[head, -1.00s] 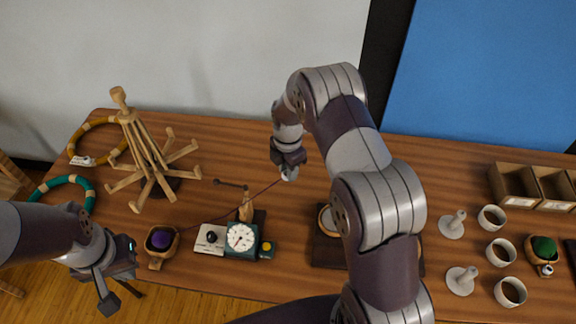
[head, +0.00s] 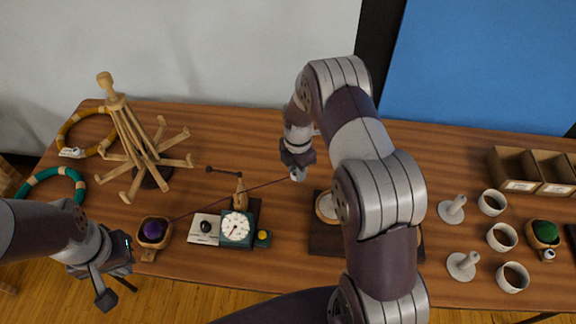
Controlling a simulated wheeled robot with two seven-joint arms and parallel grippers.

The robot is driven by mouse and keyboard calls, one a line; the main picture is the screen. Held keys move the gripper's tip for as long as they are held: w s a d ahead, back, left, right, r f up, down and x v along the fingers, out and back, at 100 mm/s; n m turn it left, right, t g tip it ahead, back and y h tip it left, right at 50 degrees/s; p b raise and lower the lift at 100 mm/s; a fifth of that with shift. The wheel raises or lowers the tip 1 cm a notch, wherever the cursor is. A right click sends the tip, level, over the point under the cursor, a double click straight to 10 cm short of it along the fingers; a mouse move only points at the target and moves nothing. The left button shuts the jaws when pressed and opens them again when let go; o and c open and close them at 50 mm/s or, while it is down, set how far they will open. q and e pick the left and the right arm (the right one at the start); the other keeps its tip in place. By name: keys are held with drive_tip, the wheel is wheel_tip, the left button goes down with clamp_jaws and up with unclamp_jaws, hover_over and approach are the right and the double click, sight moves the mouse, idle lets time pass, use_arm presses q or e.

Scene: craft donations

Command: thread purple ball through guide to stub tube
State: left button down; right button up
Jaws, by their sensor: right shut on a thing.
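The purple ball (head: 151,231) sits in a wooden bowl (head: 144,254) at the left front of the table. Its thin dark red strand (head: 266,186) rises to the right, passes at the small wooden guide (head: 240,192) and ends at my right gripper (head: 297,174). Whether it runs inside the guide is too small to tell. My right gripper is shut on the strand's end, with a small pale piece at its tips, above the table. A round pale-topped part on a dark wooden base (head: 325,240) is partly hidden by my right arm; I cannot make out the stub tube. My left gripper (head: 114,288) is open and empty at the front edge.
A dial counter (head: 236,228) stands beside the guide. A wooden peg stand (head: 130,145) and two rings, mustard (head: 72,127) and teal (head: 22,187), are at left. White cones (head: 452,210), cups (head: 501,237), a green ball (head: 545,232) and compartment boxes (head: 513,172) are at right.

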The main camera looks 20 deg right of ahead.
drive_tip(key=shift+s+d+f+p, duration=0.1)
drive_tip(key=shift+s+d, duration=0.95)
drive_tip(key=shift+d, duration=0.5)
drive_tip(key=shift+s+d+r+p, duration=0.1)
drive_tip(key=shift+s+d, duration=0.95)
drive_tip(key=shift+d, duration=0.45)
drive_tip(key=shift+s+d+f+p, duration=0.1)
drive_tip(key=shift+s+d, duration=0.95)
drive_tip(key=shift+d, duration=0.5)
drive_tip(key=shift+s+d+f+b, duration=0.3)
drive_tip(key=shift+d+f+b, duration=0.1)
drive_tip(key=shift+f, duration=0.1)
drive_tip(key=shift+f+b, duration=0.45)
drive_tip(key=shift+f, duration=0.35)
drive_tip(key=o, duration=1.1)
wheel_tip(320, 180, up, 13)
drive_tip(key=shift+f+b, duration=0.15)
drive_tip(key=shift+b, duration=0.85)
